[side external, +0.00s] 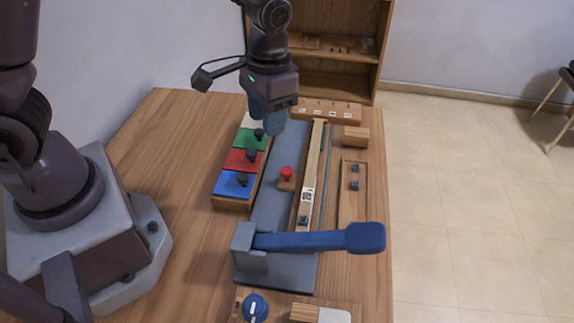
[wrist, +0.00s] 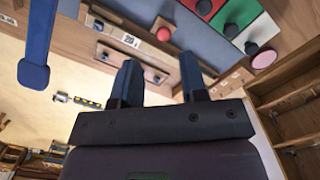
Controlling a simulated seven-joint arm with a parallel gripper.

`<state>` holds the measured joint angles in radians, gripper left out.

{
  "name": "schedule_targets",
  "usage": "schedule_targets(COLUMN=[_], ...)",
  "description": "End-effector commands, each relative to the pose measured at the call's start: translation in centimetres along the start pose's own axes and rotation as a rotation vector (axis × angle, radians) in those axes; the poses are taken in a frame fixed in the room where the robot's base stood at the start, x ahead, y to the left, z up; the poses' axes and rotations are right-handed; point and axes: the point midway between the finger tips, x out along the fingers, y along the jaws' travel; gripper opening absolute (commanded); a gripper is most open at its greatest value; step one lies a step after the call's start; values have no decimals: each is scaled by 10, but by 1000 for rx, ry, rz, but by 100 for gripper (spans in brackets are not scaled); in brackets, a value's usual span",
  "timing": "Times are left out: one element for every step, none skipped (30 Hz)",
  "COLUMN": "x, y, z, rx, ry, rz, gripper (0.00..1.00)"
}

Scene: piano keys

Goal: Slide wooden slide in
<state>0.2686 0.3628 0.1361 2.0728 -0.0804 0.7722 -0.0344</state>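A long narrow wooden slide (side external: 314,160) lies lengthwise in a track on the grey board. A white coded label (side external: 307,195) and a small dark knob (side external: 303,220) sit at its near end. The label also shows in the wrist view (wrist: 130,40). I cannot tell how far the slide is out. My gripper (side external: 270,128) hangs above the board's far part, left of the slide and near the colored keys. In the wrist view my gripper (wrist: 160,62) has its two fingers apart with nothing between them.
Blue, red and green keys with dark knobs (side external: 242,160) stand left of the grey board (side external: 270,205). A red button (side external: 287,174) is mid-board. A blue lever (side external: 320,240) crosses the near end. A small wooden block (side external: 355,137) lies right. A shelf (side external: 325,85) stands behind.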

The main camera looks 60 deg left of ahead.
Motion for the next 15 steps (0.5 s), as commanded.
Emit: schedule_targets(x=[11,15,19,20,20,16,16,17,20,24,28,34,39,45,53], y=[1,1,1,1,1,1,2,2,2,2,2,2,2,2,1], z=[-8,-13,-19,-23,-29,-36,-39,-40,-39,-40,-40,-40,-40,-40,-40], rx=[-7,-12,-18,-24,-31,-37,-41,-44,-46,-47,-48,-48,-49,-49,-48], ry=[-9,-8,-2,6,18,44,56,61,61,61,60,58,59,57,57], rz=[-7,-9,-11,-11,-10,-6,-3,-1,-1,-1,-1,-1,-1,-2,-2], gripper=[40,40,40,40,40,40,40,40,40,40,40,40,40,40,40])
